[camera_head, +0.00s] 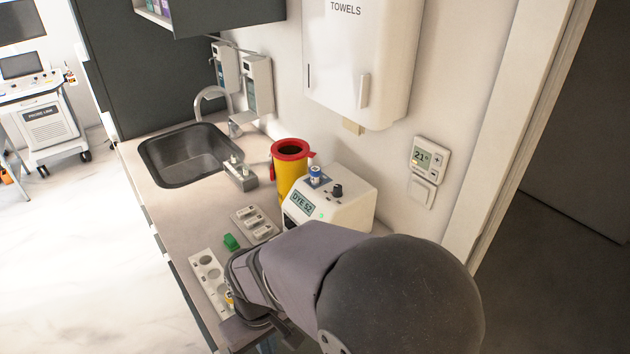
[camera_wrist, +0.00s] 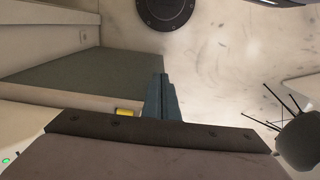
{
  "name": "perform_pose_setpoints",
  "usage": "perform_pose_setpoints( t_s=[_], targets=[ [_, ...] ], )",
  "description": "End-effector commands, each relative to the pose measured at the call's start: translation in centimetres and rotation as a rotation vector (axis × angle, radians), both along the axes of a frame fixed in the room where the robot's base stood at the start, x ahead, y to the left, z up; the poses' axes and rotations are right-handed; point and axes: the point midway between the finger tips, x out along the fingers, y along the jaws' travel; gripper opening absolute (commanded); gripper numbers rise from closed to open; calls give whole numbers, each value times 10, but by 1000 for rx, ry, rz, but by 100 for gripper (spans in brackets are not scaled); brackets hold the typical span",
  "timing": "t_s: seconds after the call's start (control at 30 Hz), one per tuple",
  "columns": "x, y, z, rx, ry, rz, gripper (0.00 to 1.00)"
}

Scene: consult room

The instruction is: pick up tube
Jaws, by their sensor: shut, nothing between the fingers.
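A small tube with a blue cap (camera_head: 315,175) stands upright in the top of the white device marked DYE 52 (camera_head: 302,205). A small yellow item (camera_head: 229,298) shows beside my wrist, over the white tray with round holes (camera_head: 206,272); most of it is hidden and I cannot tell if it is a tube. A yellow patch also shows in the wrist view (camera_wrist: 127,112). My gripper (camera_wrist: 160,82) is shut, its fingers together with nothing visible between them. In the head view my arm hides most of the gripper, low at the counter's front edge.
A yellow sharps bin with red rim (camera_head: 290,165) stands behind the device. A grey slotted block (camera_head: 254,224) and a green piece (camera_head: 231,241) lie on the counter (camera_head: 180,221). The sink (camera_head: 188,158) is farther back. A towel dispenser (camera_head: 358,60) hangs on the wall.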

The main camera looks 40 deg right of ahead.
Motion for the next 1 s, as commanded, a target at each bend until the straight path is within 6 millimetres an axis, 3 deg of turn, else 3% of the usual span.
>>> perform_pose_setpoints(
  t_s=[0.13, 0.33, 0.63, 0.77, 0.87, 1.0],
  targets=[
    [0, 0, 0, 0, 0, 0, 0],
    [0, 0, 0, 0, 0, 0, 45],
    [1, 0, 0, 0, 0, 3, 46],
    [11, -4, 4, -6, -8, 44, 46],
    [32, -11, 10, -18, -22, 130, 46],
    [79, -33, 27, -59, -51, 336, 46]
  ],
)
